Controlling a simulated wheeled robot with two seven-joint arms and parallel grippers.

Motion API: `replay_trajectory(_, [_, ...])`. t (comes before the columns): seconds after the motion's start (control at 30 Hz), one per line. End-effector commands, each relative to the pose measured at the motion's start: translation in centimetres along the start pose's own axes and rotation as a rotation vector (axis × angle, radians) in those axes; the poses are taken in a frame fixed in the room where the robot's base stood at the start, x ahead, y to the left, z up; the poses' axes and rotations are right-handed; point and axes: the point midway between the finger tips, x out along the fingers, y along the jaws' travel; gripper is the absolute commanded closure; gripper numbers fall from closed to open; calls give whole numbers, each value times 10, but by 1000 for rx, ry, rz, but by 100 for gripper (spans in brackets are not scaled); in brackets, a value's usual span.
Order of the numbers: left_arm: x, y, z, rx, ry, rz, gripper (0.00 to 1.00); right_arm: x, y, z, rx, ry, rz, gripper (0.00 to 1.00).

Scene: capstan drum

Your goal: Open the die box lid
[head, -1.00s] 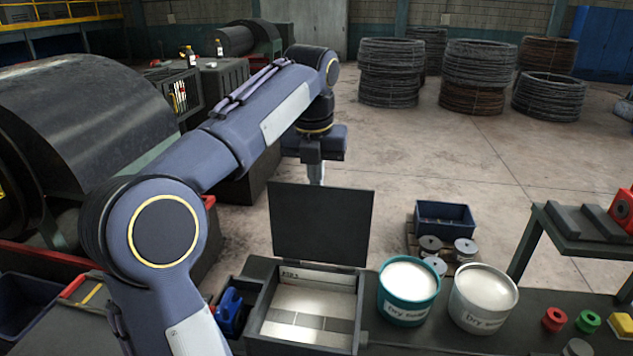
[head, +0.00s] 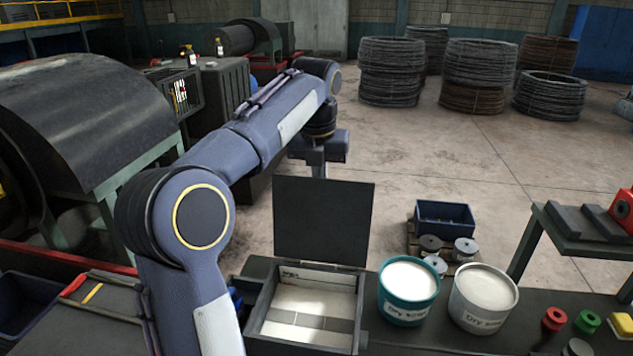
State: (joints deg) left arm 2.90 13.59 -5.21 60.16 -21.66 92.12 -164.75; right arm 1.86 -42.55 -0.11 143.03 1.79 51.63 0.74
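The die box (head: 262,318) is a dark box on the bench at bottom centre. Its dark lid (head: 323,219) stands upright at the back edge, so the box is open. Light panels show inside it. My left arm comes in from the lower left and bends down behind the lid. The wrist is above and behind the lid's left part; my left gripper's fingers are mostly hidden by the lid, so I cannot tell whether they are open. My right gripper does not show.
A teal tub (head: 408,291) and a white tub (head: 482,298) stand right of the box. Red (head: 554,319) and green (head: 587,321) spools lie farther right. A blue bin (head: 445,217) and grey reels are on a pallet behind the bench. A large drum (head: 85,110) fills the left.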

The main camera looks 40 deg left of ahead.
Motion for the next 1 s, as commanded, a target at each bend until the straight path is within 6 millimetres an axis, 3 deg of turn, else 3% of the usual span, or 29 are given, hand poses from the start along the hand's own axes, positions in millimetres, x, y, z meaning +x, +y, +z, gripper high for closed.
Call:
replay_trajectory(0.27, [-6,0,0,0,-1,-1,100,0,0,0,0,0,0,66])
replay_trajectory(0.7, [-72,0,0,1,-3,-1,100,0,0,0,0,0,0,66])
replay_trajectory(1.0, [-79,0,-1,0,-1,0,100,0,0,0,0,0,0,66])
